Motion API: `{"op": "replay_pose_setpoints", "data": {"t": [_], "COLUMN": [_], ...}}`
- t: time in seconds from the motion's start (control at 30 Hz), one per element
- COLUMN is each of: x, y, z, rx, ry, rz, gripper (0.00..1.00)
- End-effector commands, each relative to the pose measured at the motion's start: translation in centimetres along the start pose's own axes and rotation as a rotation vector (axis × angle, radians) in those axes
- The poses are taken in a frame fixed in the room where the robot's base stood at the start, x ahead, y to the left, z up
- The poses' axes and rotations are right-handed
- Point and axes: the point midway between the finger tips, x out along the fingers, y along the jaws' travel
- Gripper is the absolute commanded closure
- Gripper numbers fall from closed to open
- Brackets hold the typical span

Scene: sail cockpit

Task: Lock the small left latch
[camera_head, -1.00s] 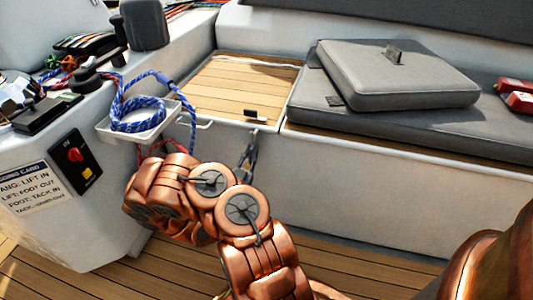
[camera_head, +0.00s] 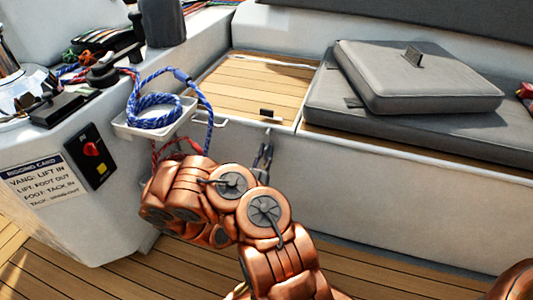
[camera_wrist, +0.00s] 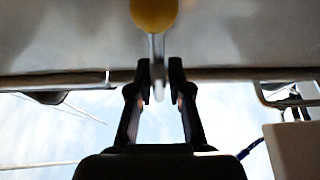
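A slim metal lever (camera_wrist: 152,48) with a round yellow knob (camera_wrist: 154,12) shows in the wrist view against the pale bench wall; I take it to be the small left latch. My gripper (camera_wrist: 160,66) is open. Its two black fingers stand on either side of the lever's lower end, with gaps visible on both sides. The knob lies beyond the fingertips. In the head view, two thin dark prongs (camera_head: 262,156), probably my fingers, show against the bench front behind my copper arm. The knob cannot be made out there.
A white tray (camera_head: 128,130) with coiled blue rope (camera_head: 153,112) projects close left of my arm. Above is a wooden seat panel (camera_head: 250,85) with a black fitting (camera_head: 268,112). Grey cushions (camera_head: 418,78) lie right. A switch panel (camera_head: 92,152) is on the left console.

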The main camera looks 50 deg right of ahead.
Motion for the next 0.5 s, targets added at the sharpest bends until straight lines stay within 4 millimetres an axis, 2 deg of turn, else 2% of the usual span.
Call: {"op": "replay_pose_setpoints", "data": {"t": [0.03, 0.17, 0.5], "x": [0.01, 0.02, -0.18], "y": [0.01, 0.09, 0.14], "z": [-0.02, 0.00, 0.04], "rx": [0.000, 0.000, -0.001], "ry": [0.000, 0.000, 0.000], "rz": [0.000, 0.002, 0.004], "gripper": [0.74, 0.62, 0.62]}}
